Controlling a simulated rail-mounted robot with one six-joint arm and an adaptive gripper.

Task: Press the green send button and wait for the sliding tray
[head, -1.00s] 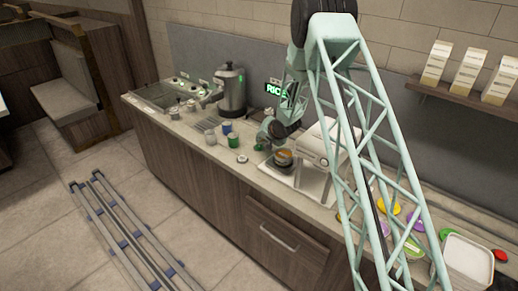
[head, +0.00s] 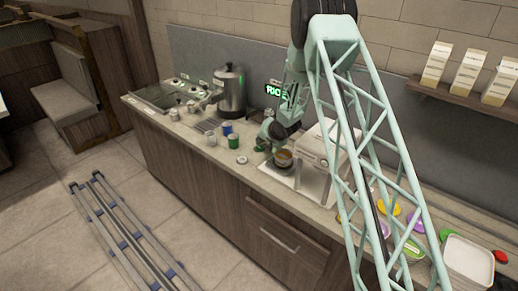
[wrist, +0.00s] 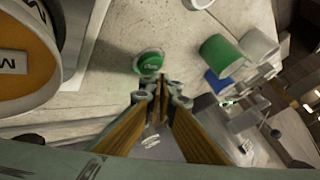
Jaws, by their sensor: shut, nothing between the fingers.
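The green send button (wrist: 149,63) is a round green cap with small lettering in a pale ring on the counter; in the head view it is a small pale disc (head: 242,160) near the counter's front edge. My gripper (wrist: 160,92) is shut and empty, its fingertips pointing at the counter close to the button. In the head view my gripper (head: 261,145) hangs just right of the button. Contact cannot be told.
A green cup (wrist: 218,55), a blue cup (wrist: 217,82) and a white cup (wrist: 257,43) stand beyond the button. A lit RICE sign (head: 274,90) is behind my arm.

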